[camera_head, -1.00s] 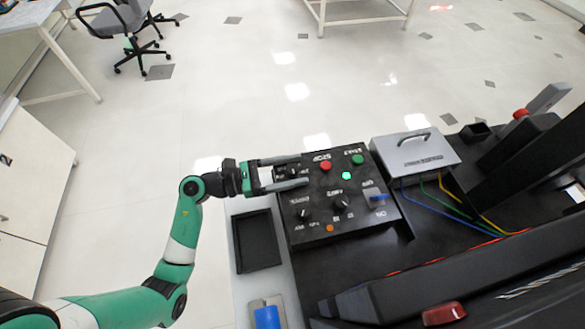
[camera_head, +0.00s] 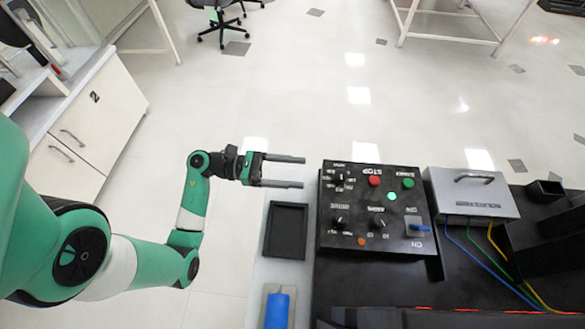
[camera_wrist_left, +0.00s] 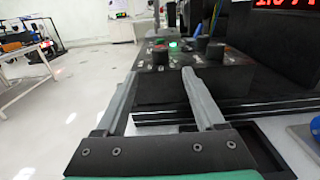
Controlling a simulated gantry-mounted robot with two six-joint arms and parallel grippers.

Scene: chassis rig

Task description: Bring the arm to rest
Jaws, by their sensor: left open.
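My left arm comes in from the left in the head view. Its gripper (camera_head: 303,172) is open and empty, to the left of the black control panel (camera_head: 330,240) and apart from it. The panel has a red button (camera_head: 375,181), green button (camera_head: 408,183), lit green lamp (camera_head: 392,196), several black knobs, an orange lamp and a blue-handled switch (camera_head: 420,227). In the left wrist view the two fingers (camera_wrist_left: 158,88) point toward the panel (camera_wrist_left: 160,85) with nothing between them. My right gripper is not in view.
A black tray (camera_head: 286,231) and a blue cylindrical object (camera_head: 277,310) lie on the light ledge left of the panel. A grey box with a handle (camera_head: 472,193) stands right of the panel, with coloured wires below it. Open floor lies behind and left.

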